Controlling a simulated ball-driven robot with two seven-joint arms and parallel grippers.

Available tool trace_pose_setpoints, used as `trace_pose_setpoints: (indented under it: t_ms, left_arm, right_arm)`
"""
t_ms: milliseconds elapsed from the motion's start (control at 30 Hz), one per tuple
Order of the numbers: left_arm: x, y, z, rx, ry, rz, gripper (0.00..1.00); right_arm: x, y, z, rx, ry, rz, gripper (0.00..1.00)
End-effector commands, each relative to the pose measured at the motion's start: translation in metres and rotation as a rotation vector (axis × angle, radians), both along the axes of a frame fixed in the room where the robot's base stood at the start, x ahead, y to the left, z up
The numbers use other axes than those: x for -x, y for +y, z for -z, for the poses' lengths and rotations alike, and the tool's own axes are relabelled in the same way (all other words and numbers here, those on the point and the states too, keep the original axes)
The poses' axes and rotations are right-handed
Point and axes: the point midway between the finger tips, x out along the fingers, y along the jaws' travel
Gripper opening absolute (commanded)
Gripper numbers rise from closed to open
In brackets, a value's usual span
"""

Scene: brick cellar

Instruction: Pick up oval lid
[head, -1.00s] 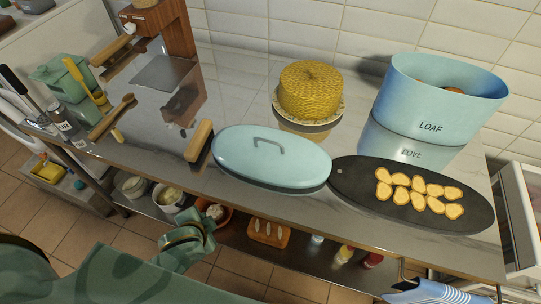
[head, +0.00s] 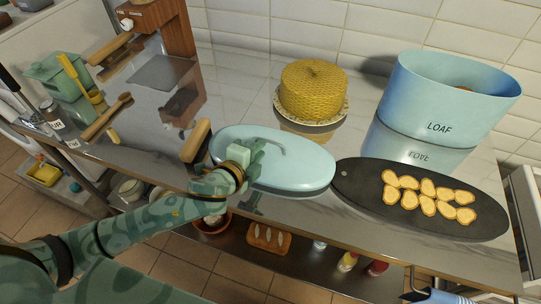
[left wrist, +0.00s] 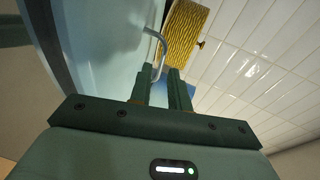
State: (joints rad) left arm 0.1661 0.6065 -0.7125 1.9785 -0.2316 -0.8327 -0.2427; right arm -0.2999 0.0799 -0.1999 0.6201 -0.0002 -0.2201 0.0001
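The oval lid (head: 300,174) is pale blue with a thin grey bar handle (head: 274,142) and lies handle up on the steel counter in the head view. It also fills the upper left of the left wrist view (left wrist: 105,35). My green left gripper (head: 259,148) is over the lid's left part, its tips close to the handle's left end. In the left wrist view my left gripper (left wrist: 160,72) has a gap between its fingers, and the handle (left wrist: 161,48) stands just beyond and between the tips. I cannot tell whether they touch. My right gripper is not in view.
A blue bin marked LOAF (head: 440,110) stands open at the back right. A dark oval board (head: 365,190) with several bread slices lies right of the lid. A yellow woven dome (head: 313,90) stands behind. A wooden-handled tool (head: 197,142) lies just left of the lid.

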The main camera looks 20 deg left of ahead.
Motion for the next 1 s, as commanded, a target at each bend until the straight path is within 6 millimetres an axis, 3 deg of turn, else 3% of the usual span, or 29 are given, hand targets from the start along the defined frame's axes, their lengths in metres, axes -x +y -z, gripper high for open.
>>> trace_pose_setpoints:
  t_ms: [433,667,700,767,1000]
  left_arm:
    - [-0.050,-0.016,0.018,0.000,0.000,-0.001,0.19]
    - [-0.053,-0.016,0.017,0.000,0.000,-0.001,0.19]
    - [-0.053,-0.016,0.017,0.000,0.000,-0.001,0.16]
    - [-0.053,-0.016,0.017,0.000,0.000,-0.001,0.00]
    - [-0.053,-0.016,0.017,0.000,-0.001,-0.001,0.00]
  right_arm:
    - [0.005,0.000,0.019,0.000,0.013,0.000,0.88]
    - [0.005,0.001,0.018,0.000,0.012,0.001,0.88]
    - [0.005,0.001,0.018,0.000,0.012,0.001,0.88]
    - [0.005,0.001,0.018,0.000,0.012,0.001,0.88]
    - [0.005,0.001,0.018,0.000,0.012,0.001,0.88]
